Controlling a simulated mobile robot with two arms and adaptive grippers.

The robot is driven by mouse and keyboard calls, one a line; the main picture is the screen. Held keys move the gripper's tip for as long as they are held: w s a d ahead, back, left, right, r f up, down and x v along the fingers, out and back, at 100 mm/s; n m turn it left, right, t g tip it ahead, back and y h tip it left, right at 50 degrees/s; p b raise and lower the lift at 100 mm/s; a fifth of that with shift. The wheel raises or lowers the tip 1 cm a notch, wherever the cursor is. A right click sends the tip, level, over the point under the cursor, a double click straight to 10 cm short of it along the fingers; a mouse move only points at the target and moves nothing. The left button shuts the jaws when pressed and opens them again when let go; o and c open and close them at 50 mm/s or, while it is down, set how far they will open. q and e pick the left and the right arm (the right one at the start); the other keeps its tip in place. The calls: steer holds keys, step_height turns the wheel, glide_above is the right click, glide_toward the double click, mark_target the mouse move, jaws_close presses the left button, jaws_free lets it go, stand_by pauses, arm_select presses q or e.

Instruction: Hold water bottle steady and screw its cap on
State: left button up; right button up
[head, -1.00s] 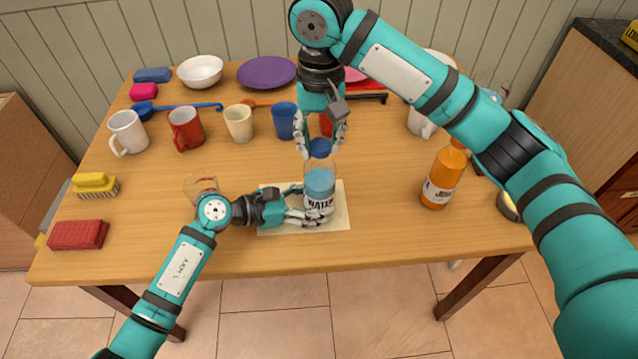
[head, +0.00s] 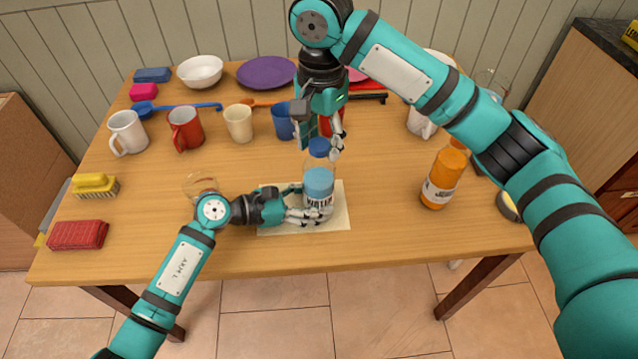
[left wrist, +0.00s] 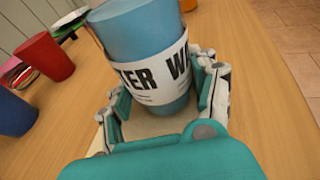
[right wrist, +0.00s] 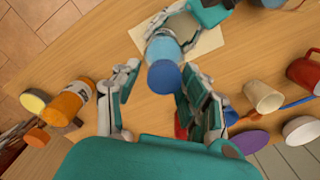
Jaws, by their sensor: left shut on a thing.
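The water bottle (head: 319,183) stands upright on a pale mat (head: 335,219); it is clear, with blue water and a white label. It also shows in the left wrist view (left wrist: 140,40). Its blue cap (head: 319,147) sits at the top of the bottle; how far it is threaded cannot be seen. My left gripper (head: 311,211) is shut around the bottle's lower part from the left. My right gripper (head: 321,143) points down over the cap. In the right wrist view its fingers are spread on either side of the cap (right wrist: 164,77), with gaps between.
An orange bottle (head: 444,180) stands to the right. A clear glass (head: 201,185) stands just behind my left wrist. Mugs, cups and a blue cup (head: 283,120) line the back. The front right is clear.

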steer(key=shift+o, duration=0.9)
steer(key=n, duration=0.4)
steer(key=shift+n, duration=0.3)
steer(key=n, duration=0.4)
steer(key=shift+n, duration=0.3)
steer(key=n, duration=0.4)
steer(key=shift+n, duration=0.3)
steer(key=n, duration=0.4)
steer(key=shift+n, duration=0.3)
steer(key=shift+c, duration=0.4)
